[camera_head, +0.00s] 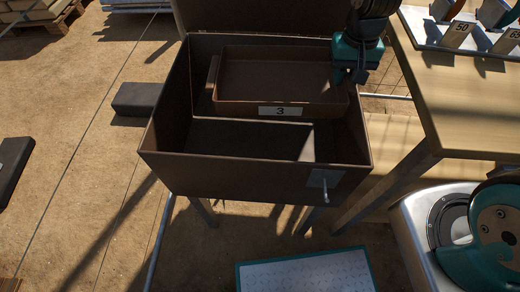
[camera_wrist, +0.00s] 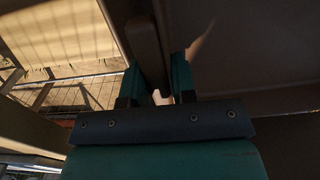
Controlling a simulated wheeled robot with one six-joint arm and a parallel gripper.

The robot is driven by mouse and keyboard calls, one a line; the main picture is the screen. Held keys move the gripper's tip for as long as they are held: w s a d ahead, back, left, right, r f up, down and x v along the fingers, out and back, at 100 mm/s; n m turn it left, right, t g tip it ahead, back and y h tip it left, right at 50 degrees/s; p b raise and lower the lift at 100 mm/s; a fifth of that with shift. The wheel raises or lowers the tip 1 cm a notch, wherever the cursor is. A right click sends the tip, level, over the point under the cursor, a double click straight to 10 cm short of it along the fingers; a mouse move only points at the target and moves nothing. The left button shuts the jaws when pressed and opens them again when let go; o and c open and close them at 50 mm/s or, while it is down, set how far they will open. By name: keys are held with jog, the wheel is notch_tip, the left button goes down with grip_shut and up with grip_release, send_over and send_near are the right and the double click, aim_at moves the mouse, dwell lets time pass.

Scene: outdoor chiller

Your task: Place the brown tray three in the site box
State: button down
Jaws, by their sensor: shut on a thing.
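The brown tray (camera_head: 278,82) bears a white label with a 3 on its front wall. It is in the back part of the open brown site box (camera_head: 235,178), inside the box's walls. Its height above the box floor is hard to judge. My gripper (camera_head: 348,78) is at the tray's right end, and in the wrist view my gripper (camera_wrist: 160,85) has its fingers on either side of the tray's brown end piece (camera_wrist: 148,50). It is shut on that piece. The fingertips are partly hidden in the head view.
A wooden table (camera_head: 465,100) stands close on the right, with a white rack (camera_head: 470,35) of numbered items on it. A dark block (camera_head: 137,98) lies on the ground left of the box. The front part of the box floor is clear. A latch (camera_head: 325,182) sticks out of the box's front.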

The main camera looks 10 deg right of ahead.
aim_at(335, 90)
jog(key=f+b, duration=0.2)
jog(key=a+f+b, duration=0.1)
jog(key=f+b, duration=0.1)
jog(key=b, duration=0.1)
jog(key=shift+a+f, duration=0.2)
jog(key=shift+s+a+m+b, duration=0.15)
jog(key=shift+m+b, duration=0.15)
jog(key=shift+b, duration=0.4)
notch_tip(335, 90, down, 20)
jog(key=b, duration=0.4)
jog(key=shift+b, duration=0.4)
jog(key=shift+f, duration=0.1)
jog(key=c, duration=0.9)
grip_release()
